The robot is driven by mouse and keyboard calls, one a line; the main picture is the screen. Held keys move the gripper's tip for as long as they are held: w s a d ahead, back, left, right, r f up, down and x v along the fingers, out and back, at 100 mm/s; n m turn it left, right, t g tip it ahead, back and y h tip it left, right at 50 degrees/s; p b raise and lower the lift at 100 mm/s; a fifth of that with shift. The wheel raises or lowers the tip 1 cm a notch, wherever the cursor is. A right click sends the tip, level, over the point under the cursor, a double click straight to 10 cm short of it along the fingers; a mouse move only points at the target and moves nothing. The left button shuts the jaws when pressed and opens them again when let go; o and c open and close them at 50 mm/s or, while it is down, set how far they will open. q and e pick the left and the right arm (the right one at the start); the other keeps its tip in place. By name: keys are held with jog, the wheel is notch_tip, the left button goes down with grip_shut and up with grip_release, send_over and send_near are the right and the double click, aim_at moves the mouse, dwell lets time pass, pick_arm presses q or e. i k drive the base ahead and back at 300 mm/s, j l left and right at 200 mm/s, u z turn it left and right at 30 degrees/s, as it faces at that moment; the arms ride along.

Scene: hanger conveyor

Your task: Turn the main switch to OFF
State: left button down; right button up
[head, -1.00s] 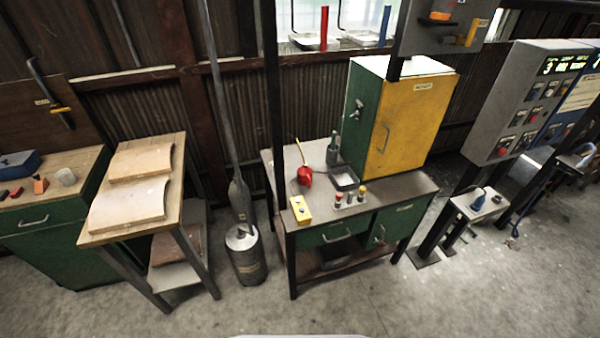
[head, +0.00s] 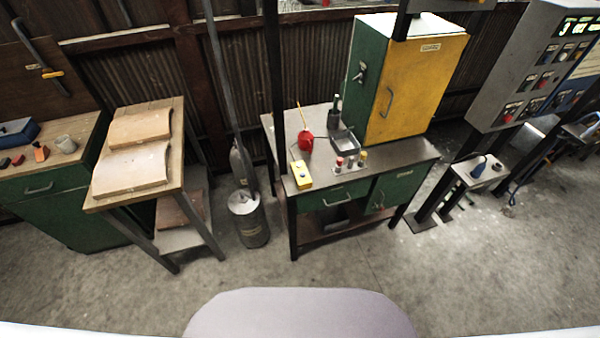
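No part in the head view is readable as labelled main switch. A small dark and light handle or switch (head: 359,73) sits on the green left side of the yellow-doored cabinet (head: 418,88); I cannot tell its position or whether it is the main switch. A grey control panel (head: 522,66) at the upper right carries several buttons or knobs, with red ones in its bottom row; their labels are too small to read. Neither of my grippers is in view.
The cabinet stands on a bench (head: 400,160) with a yellow button box (head: 301,174), a red can (head: 306,142) and small bottles. A table (head: 178,183) with boards and a metal canister (head: 248,219) stand left. A small stand (head: 482,172) stands right. The front floor is clear.

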aim_at(508, 118)
jog(key=k+l+z, duration=0.25)
jog(key=l+z, duration=0.2)
jog(key=l, duration=0.7)
jog(key=l+z, duration=0.45)
jog(key=l, duration=0.7)
